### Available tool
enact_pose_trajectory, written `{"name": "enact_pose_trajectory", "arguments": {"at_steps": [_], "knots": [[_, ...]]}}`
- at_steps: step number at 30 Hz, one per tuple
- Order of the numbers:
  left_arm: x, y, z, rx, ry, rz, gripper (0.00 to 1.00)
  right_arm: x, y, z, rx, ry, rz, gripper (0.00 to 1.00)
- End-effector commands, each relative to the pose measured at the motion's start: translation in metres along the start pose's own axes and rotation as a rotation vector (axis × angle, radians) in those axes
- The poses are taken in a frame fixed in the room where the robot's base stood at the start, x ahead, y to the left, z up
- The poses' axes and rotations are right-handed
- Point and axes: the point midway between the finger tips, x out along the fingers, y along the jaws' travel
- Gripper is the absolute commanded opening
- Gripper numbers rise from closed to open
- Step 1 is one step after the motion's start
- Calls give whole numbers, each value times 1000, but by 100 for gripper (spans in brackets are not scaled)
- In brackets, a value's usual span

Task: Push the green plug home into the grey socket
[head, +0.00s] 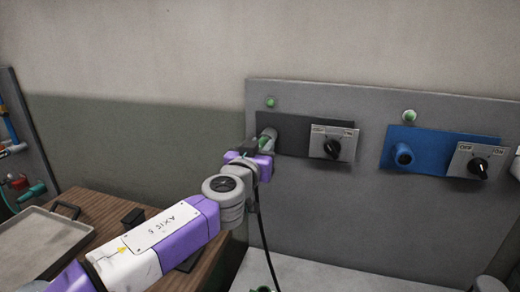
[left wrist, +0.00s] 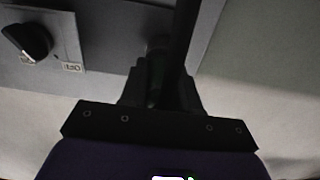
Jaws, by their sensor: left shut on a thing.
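The green plug (head: 265,144) is between the fingers of my left gripper (head: 259,149), which is shut on it. The grey socket (head: 270,133) sticks out of the dark grey plate just beyond the plug. The plug is in line with the socket mouth, with some green showing; how deep it sits is hidden by the fingers. In the left wrist view the plug (left wrist: 154,80) is a dim green strip between the two dark fingers, and the socket (left wrist: 158,43) is in shadow beyond it. My right gripper is not in view.
A black cable (head: 265,235) hangs below the gripper. Right of the socket is a switch plate with a black knob (head: 332,148). A blue plate (head: 430,145) with a blue socket and another knob (head: 478,167) is farther right. A tray (head: 45,243) lies on the wooden table at left.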

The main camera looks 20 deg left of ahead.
Motion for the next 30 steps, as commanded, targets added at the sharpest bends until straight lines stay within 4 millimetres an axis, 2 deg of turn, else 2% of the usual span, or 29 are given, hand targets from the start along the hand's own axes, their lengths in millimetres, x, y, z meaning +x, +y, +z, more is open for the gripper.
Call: {"name": "enact_pose_trajectory", "arguments": {"at_steps": [1, 6, 17, 30], "knots": [[1, 0, 0, 0, -1, 0, 36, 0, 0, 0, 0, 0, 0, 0], [0, 0, 0, 0, -1, 0, 61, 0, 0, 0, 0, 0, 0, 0], [-5, 0, 0, 0, 0, 0, 61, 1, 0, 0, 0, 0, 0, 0], [-67, 0, 0, 1, 1, 0, 61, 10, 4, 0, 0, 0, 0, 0]]}}
